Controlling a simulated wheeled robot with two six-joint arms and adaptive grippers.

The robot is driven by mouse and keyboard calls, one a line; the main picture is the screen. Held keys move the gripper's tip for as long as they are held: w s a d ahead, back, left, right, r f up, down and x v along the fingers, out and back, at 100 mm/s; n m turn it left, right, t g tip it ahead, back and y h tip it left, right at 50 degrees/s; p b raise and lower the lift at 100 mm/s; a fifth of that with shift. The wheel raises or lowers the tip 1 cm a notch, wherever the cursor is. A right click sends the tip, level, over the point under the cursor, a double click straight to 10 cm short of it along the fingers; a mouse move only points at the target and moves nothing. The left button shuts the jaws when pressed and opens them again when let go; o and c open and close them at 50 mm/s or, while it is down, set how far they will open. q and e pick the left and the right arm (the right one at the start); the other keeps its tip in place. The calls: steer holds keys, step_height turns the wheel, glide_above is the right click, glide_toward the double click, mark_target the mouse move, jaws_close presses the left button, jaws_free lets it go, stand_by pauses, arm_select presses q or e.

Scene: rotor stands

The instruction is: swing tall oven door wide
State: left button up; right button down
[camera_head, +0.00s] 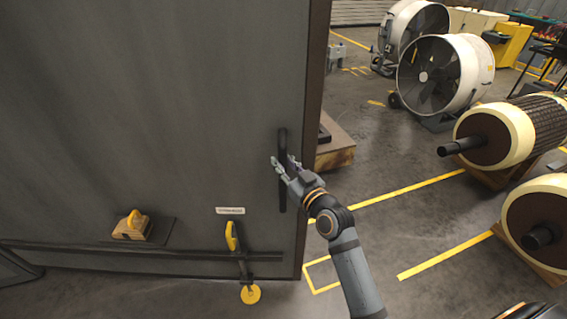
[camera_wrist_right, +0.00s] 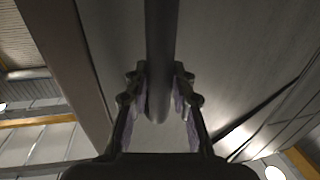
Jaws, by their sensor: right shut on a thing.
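The tall grey oven door (camera_head: 150,110) fills the left half of the head view. Its dark vertical bar handle (camera_head: 283,195) is near the right edge of the door. My right gripper (camera_head: 284,166) is shut on this handle at about its middle, with the arm coming up from the lower right. In the right wrist view the handle (camera_wrist_right: 161,50) runs down between the two fingers (camera_wrist_right: 159,88). Whether the door stands ajar is hard to tell. My left gripper is not in view.
A yellow-handled lever (camera_head: 231,236) and a yellow block (camera_head: 132,226) are low on the door. A wooden pallet (camera_head: 336,150) stands just behind the door's right edge. Rotors (camera_head: 510,130) on stands and large drum fans (camera_head: 445,75) are to the right. Open floor lies between.

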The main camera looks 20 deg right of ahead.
steer(key=shift+s+a+f, duration=0.15)
steer(key=shift+f, duration=0.45)
steer(key=c, duration=1.4)
jaws_free()
steer(key=shift+s+a+r, duration=0.1)
steer(key=shift+s+r, duration=0.05)
steer(key=shift+s, duration=0.05)
steer(key=shift+o, duration=1.3)
steer(key=shift+s+a+r, duration=0.35)
steer(key=shift+s+r, duration=0.2)
steer(key=shift+s, duration=0.1)
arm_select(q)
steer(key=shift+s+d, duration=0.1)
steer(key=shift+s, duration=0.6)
arm_select(e)
steer(key=shift+w+d+r, duration=0.1)
steer(key=shift+d, duration=0.05)
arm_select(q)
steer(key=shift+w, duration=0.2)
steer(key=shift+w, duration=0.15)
arm_select(e)
steer(key=v, duration=1.1)
steer(key=shift+s, duration=0.35)
